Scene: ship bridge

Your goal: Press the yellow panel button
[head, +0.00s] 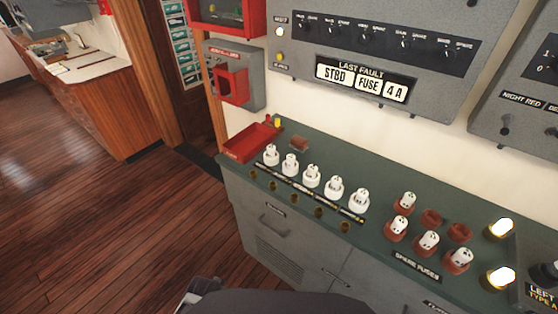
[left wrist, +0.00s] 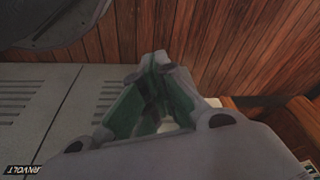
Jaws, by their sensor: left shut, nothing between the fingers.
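The yellow panel button (head: 280,57) is a small round knob at the lower left of the grey wall panel (head: 300,70), beneath a white round lamp or button (head: 280,31). Nothing covers it. My left gripper (left wrist: 161,64) shows in the left wrist view, with grey fingers and green inner parts. It is shut and empty, over wooden floor beside a grey vented surface. The button does not show in that view. In the head view the left gripper's fingers cannot be made out. My right gripper is in neither view.
A green-topped counter (head: 330,150) runs below the panel. It carries a red tray (head: 250,142), several white fuses (head: 312,176), brown sockets (head: 431,217) and lit lamps (head: 502,228). A red-fronted grey box (head: 232,82) hangs left of the panel. The wooden floor (head: 90,220) at left is clear.

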